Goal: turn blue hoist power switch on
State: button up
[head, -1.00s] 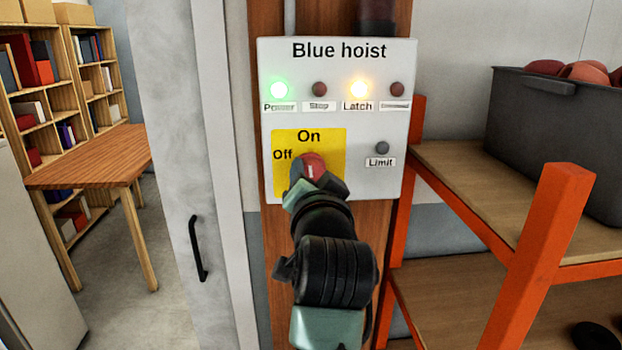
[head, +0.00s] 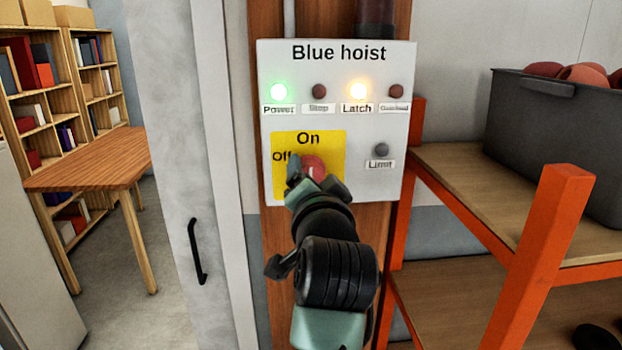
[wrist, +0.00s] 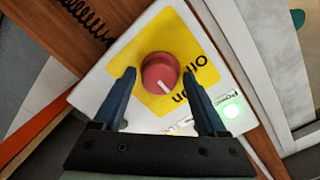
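The Blue hoist panel (head: 390,60) is white and fixed to a wooden post. Its red rotary knob (head: 315,164) sits on a yellow plate (head: 335,140) marked On and Off. The knob also shows in the wrist view (wrist: 158,70), where its white mark points roughly toward the On label. My gripper (head: 314,174) is open, with one finger on each side of the knob and gaps between them in the wrist view (wrist: 159,74). The green Power lamp (head: 279,91) and amber Latch lamp (head: 358,91) are lit. My fingers hide part of the yellow plate.
The Stop (head: 319,92), Overload (head: 396,92) and Limit (head: 382,150) lamps are unlit. An orange shelf rack (head: 535,260) with a grey bin (head: 560,130) stands close at right. A grey door with a black handle (head: 197,252) is at left.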

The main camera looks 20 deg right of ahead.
jog(key=shift+o, duration=0.2)
jog(key=b+v, duration=0.4)
jog(key=v, duration=0.9)
jog(key=shift+b, duration=0.3)
jog(key=shift+r, duration=0.1)
